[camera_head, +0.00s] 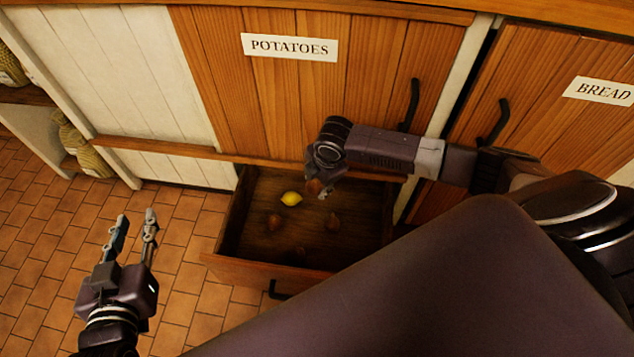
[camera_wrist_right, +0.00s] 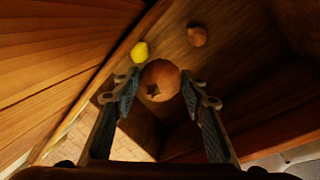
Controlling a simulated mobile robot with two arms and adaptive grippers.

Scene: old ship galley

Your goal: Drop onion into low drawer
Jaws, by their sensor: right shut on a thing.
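My right gripper (camera_wrist_right: 160,88) is shut on a brown onion (camera_wrist_right: 159,80), held between its two fingertips. In the head view the onion (camera_head: 315,187) shows just below my right wrist, above the open low drawer (camera_head: 222,262). The drawer is pulled out beneath the POTATOES door. My left gripper (camera_head: 134,224) is open and empty over the tiled floor, left of the drawer.
The POTATOES door (camera_head: 300,90) with a black handle stands above the drawer. A BREAD door (camera_head: 560,100) is to the right. Woven jars (camera_head: 85,150) sit on shelves at the far left. The tiled floor left of the drawer is clear. My own body hides the lower right.

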